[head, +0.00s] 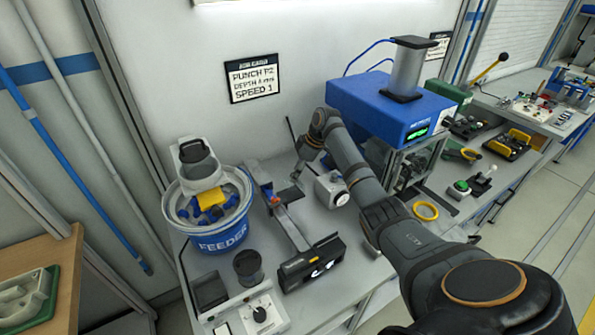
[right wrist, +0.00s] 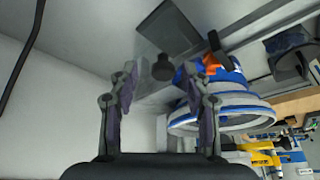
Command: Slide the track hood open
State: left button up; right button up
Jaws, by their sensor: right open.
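The track (head: 293,230) is a pale rail on the bench between the feeder bowl and a black box. My right gripper (head: 297,174) is over the bench just right of the track's far end. Its two fingers (right wrist: 159,76) are apart with nothing between them; I cannot tell the distance to the knob. My left gripper is out of view.
The blue and white feeder bowl (head: 222,237) stands left of the track. The black box (head: 312,265) is at its near end. A white cylinder unit (head: 330,191) is close right of my gripper, and a blue press (head: 392,105) stands beyond. The wall is close behind.

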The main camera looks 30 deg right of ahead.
jog(key=v, duration=1.2)
